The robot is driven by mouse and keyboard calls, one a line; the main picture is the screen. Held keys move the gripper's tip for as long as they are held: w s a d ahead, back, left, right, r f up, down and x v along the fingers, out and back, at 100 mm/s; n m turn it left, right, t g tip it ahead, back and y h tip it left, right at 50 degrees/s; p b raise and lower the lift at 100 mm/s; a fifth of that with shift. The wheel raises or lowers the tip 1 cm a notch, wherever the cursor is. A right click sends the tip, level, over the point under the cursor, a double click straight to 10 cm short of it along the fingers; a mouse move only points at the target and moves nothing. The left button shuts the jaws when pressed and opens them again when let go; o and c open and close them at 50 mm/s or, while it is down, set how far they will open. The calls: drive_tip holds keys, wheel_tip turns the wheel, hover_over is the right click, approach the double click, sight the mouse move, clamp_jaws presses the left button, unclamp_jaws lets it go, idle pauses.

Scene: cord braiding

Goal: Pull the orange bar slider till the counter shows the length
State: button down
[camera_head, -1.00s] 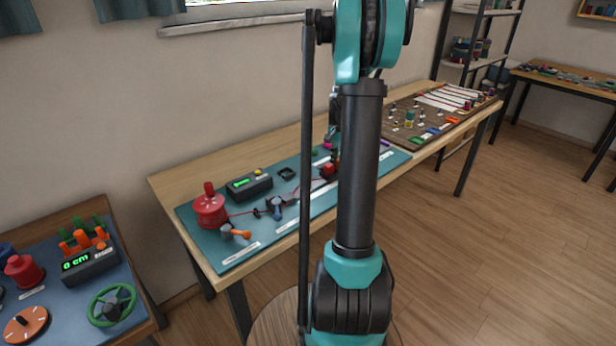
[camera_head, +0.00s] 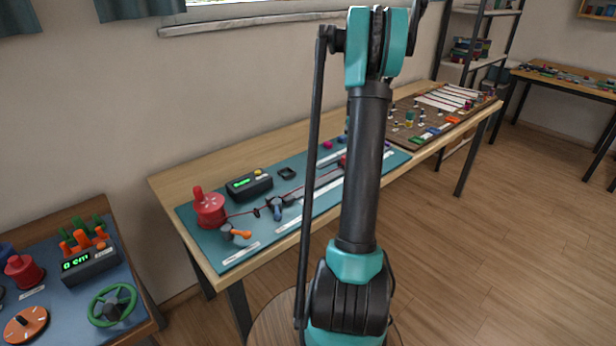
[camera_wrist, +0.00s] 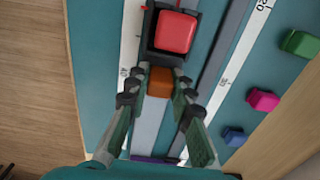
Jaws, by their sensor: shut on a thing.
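My gripper (camera_wrist: 159,88) is in the wrist view, its two fingers closed around the orange block (camera_wrist: 160,81) of the slider. The block sits against a dark carriage that bears a red block (camera_wrist: 175,32). The carriage is on a grey rail (camera_wrist: 147,125) beside white printed scales (camera_wrist: 245,45). In the head view the red block (camera_head: 343,161) shows just left of my arm, which hides my gripper. A red cord (camera_head: 318,185) runs from the red spool (camera_head: 209,208) towards it. The counter (camera_head: 249,186) has a lit green display, too small to read.
Green (camera_wrist: 300,43), pink (camera_wrist: 262,99) and blue (camera_wrist: 233,136) blocks stand beside the scale. A purple piece (camera_wrist: 155,159) crosses the rail near my gripper's base. A left table holds another counter (camera_head: 90,263). A brown board (camera_head: 400,135) lies further right.

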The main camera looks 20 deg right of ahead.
drive_tip(key=shift+d, duration=0.15)
drive_tip(key=shift+w+d, duration=0.5)
drive_tip(key=shift+d, duration=0.7)
drive_tip(key=shift+w+d, duration=0.55)
drive_tip(key=shift+d, duration=0.7)
drive_tip(key=shift+w+d, duration=0.5)
drive_tip(key=shift+d, duration=0.7)
drive_tip(key=c, duration=1.4)
unclamp_jaws()
drive_tip(key=shift+o, duration=0.2)
drive_tip(key=shift+r, duration=0.1)
wheel_tip(320, 180, up, 7)
